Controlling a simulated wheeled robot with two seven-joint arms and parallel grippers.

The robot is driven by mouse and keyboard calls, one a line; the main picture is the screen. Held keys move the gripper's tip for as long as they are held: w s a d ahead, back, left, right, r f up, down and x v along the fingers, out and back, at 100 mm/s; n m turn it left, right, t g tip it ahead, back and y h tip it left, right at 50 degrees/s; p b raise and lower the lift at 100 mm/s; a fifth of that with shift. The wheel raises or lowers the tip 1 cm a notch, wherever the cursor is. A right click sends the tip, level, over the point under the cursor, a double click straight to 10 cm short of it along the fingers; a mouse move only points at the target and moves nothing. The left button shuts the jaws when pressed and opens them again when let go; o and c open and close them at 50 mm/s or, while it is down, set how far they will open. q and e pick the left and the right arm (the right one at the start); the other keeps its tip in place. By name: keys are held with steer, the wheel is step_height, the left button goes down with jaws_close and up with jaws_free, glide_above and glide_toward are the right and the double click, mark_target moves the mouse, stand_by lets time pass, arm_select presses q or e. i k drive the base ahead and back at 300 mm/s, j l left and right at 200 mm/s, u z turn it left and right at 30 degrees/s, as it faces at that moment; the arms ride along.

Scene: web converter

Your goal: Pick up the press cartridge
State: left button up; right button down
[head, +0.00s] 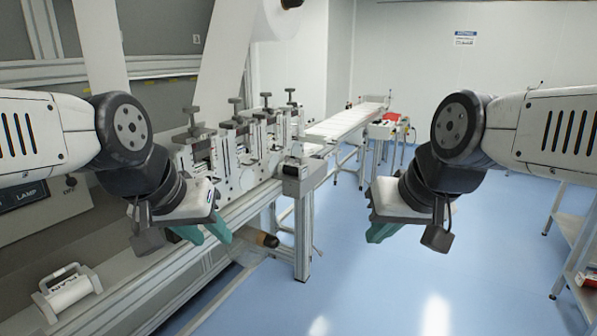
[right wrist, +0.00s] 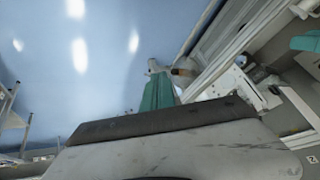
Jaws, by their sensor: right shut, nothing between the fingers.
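A white cylindrical cartridge with a handle (head: 68,291) lies on the grey ledge at the lower left of the head view; I take it to be the press cartridge. My left gripper (head: 206,234) has teal fingers that appear parted and empty. It hangs to the right of and above the cartridge, in front of the machine. My right gripper (head: 380,232) hangs over the blue floor, far to the right of the cartridge. Its teal fingers (right wrist: 158,92) are together in the right wrist view, with nothing between them. The cartridge is not clear in the right wrist view.
The converter machine (head: 235,150) with several knobbed stations stands at the left centre. A conveyor (head: 345,122) runs back from it. A dark roller end (head: 266,239) sticks out below the machine. A shelf (head: 577,225) stands at the right edge. The middle floor is clear.

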mark_target(300, 170)
steer(key=i+l, duration=0.1)
steer(key=i, duration=0.4)
steer(key=i+l+u, duration=0.1)
steer(key=i, duration=0.4)
steer(key=i+l, duration=0.15)
steer(key=i, duration=0.35)
steer(key=i+l+u, duration=0.1)
steer(key=i, duration=0.4)
